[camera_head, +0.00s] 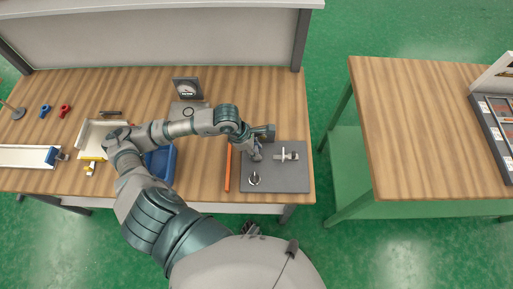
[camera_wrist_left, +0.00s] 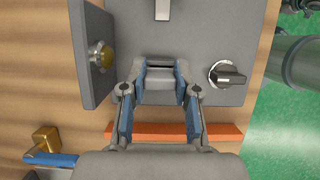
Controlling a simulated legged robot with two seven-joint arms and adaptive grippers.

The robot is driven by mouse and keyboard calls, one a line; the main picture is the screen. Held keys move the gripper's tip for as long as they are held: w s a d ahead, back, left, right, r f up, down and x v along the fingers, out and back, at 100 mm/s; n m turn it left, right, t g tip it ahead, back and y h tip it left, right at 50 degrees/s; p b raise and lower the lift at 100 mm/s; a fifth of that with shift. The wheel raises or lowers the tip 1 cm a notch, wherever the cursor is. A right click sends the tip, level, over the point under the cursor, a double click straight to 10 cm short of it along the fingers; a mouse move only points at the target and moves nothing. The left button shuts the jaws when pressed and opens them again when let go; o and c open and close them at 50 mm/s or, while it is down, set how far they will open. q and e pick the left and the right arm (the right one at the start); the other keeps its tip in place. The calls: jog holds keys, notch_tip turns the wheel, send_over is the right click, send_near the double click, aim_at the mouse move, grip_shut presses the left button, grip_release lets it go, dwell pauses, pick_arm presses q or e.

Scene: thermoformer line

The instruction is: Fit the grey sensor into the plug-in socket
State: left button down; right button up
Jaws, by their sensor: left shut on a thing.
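My left gripper (camera_head: 257,156) is over the grey panel (camera_head: 290,180) on the wooden bench. In the left wrist view its blue-padded fingers (camera_wrist_left: 160,86) are shut on a small grey block, the grey sensor (camera_wrist_left: 160,93). The sensor is at the panel, just below a dark-edged grey part (camera_wrist_left: 160,62) that may be the plug-in socket. The fingers hide part of this spot, so I cannot tell how far the sensor is in. My right gripper is not in view.
The panel carries a rotary knob (camera_wrist_left: 228,75), a silver lever (camera_head: 286,155) and an upright plate with a brass button (camera_wrist_left: 101,57). An orange bar (camera_head: 228,168) lies beside it. A blue bin (camera_head: 160,163) stands left. A second table (camera_head: 420,130) is right, across a gap.

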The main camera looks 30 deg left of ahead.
pick_arm(q)
jog(key=c, duration=0.8)
grip_release()
jog(key=v, duration=1.2)
jog(key=shift+a+f, duration=0.1)
